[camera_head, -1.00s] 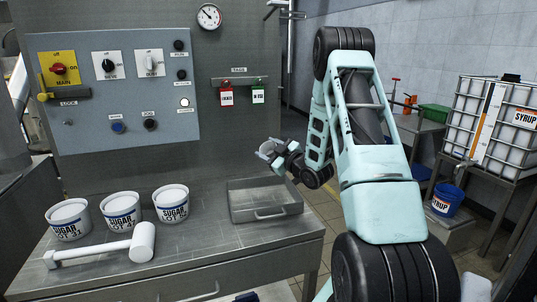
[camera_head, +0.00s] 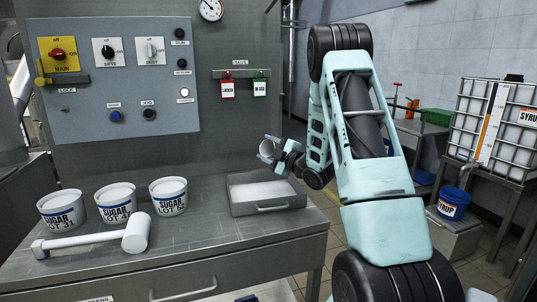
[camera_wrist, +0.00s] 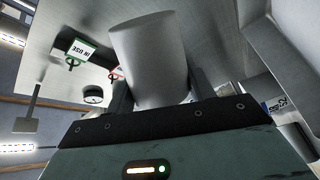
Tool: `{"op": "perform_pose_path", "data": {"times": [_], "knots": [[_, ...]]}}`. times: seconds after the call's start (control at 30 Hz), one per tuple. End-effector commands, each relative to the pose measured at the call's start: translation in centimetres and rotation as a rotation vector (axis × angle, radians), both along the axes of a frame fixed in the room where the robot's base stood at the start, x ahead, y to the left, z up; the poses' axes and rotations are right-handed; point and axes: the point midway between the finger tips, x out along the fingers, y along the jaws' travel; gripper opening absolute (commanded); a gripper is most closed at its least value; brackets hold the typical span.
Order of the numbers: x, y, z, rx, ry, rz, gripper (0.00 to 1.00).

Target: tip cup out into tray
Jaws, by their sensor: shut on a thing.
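My gripper (camera_head: 279,154) is shut on a pale grey cup (camera_head: 268,148) and holds it above the tray. The cup also shows in the wrist view (camera_wrist: 151,58), between the two fingers. In the head view the cup looks tilted; its inside cannot be made out. The cup does not touch the tray.
Several white sugar tubs (camera_head: 116,202) and a white mallet-shaped tool (camera_head: 92,240) lie on the bench (camera_head: 210,240) left of the tray. A control panel (camera_head: 115,80) and hanging tags (camera_head: 243,87) are on the wall behind. A blue syrup bucket (camera_head: 452,203) stands at right.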

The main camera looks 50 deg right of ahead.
Motion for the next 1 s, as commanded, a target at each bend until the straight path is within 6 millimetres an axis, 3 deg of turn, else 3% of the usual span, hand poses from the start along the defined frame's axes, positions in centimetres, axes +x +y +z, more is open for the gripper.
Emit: {"op": "perform_pose_path", "data": {"times": [1.0], "knots": [[0.1, 1.0, -2.3, -0.35, 0.014, 0.002, 0.4]]}}
